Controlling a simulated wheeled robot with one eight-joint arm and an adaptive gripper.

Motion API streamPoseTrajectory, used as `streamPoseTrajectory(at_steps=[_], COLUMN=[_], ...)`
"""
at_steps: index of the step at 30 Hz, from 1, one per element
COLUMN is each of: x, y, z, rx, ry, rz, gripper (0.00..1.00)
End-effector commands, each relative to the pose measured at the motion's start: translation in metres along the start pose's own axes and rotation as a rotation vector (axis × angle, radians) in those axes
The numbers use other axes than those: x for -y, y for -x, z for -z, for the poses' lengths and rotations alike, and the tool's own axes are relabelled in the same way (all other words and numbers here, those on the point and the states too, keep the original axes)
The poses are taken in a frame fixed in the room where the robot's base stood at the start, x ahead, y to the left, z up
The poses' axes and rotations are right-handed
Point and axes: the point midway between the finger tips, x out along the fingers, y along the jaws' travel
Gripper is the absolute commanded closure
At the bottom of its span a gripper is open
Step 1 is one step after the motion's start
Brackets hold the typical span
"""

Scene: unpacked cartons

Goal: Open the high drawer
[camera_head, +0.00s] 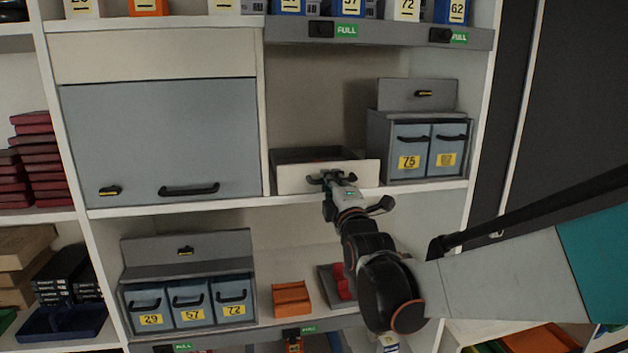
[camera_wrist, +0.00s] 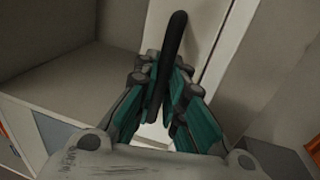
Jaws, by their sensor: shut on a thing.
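A drawer with a cream-white front (camera_head: 296,179) sits on the upper middle shelf, its dark inside showing above the front edge. Its black handle (camera_head: 316,180) is on the front face. My gripper (camera_head: 335,178) is at the handle, shut on it. In the wrist view the black handle (camera_wrist: 176,40) runs between the two green-and-grey fingers of my gripper (camera_wrist: 166,88), with the pale drawer front (camera_wrist: 203,38) behind. The fingers hide part of the handle.
Blue-grey bins labelled 75 and another number (camera_head: 410,145) stand right of the drawer. A closed blue-grey cabinet door (camera_head: 165,140) is at left. Below are more bins (camera_head: 190,300), an orange tray (camera_head: 291,299) and a grey tray with red items (camera_head: 333,290).

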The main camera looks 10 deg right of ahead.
Motion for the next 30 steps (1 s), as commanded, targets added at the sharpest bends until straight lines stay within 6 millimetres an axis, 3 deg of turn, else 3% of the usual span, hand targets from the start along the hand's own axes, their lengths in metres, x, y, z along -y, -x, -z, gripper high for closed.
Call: streamPoseTrajectory(at_steps=[8,21,30], x=[-0.009,-0.031,-0.038], y=[0.05,0.16,0.208], z=[0.002,0.001,0.0], rx=[-0.003,-0.002,-0.001], ry=[-0.001,0.001,-0.001], rz=[0.004,0.006,0.006], gripper=[1.0,1.0,1.0])
